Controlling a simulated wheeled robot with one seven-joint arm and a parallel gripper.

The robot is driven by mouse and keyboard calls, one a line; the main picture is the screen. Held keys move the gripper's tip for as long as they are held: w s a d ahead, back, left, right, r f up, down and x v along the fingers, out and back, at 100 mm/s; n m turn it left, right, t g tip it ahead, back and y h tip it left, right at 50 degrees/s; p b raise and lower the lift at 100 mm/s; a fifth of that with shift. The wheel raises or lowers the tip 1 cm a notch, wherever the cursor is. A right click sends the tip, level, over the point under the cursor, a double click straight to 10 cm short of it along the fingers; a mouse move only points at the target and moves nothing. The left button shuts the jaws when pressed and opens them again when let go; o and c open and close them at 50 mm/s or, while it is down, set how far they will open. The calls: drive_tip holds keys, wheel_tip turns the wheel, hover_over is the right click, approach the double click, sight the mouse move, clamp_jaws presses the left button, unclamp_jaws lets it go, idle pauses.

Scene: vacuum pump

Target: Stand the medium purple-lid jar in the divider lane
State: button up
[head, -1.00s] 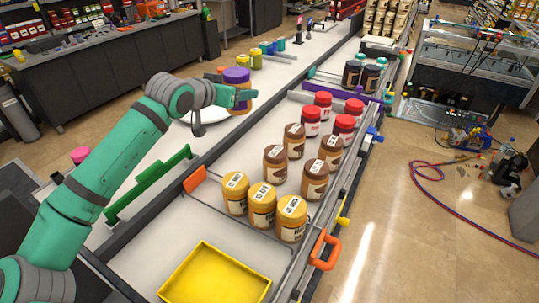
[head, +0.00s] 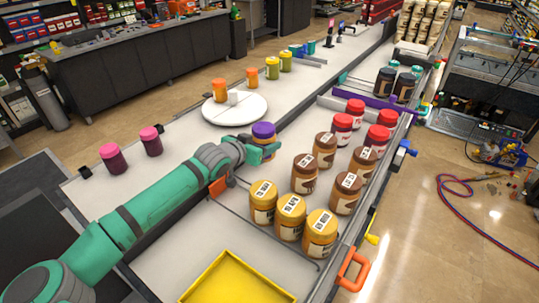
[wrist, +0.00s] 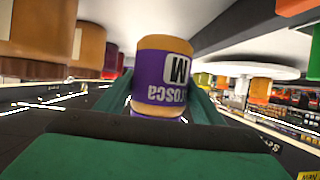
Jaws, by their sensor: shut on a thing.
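The purple-lid jar (head: 263,132) is held in my gripper (head: 266,149), left of the brown-lid jars in the head view. My teal fingers are shut around its sides. In the wrist view the jar (wrist: 162,80) sits between the fingers, with an orange-tan body and a purple label carrying a large M, upside down in that view. Its lower part is hidden by the gripper in the head view, so I cannot tell whether it touches the surface. A purple divider (head: 347,107) crosses the right-hand tray beyond the red-lid jars.
Brown-lid jars (head: 304,172), yellow-lid jars (head: 290,217) and red-lid jars (head: 342,128) stand close by in rows. A white turntable (head: 222,112) bears an orange jar. A yellow tray (head: 232,279) lies in front. Dark jars (head: 384,82) stand beyond the purple divider.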

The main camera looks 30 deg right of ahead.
drive_tip(key=shift+f, duration=2.15)
drive_tip(key=shift+f, duration=0.15)
drive_tip(key=o, duration=1.4)
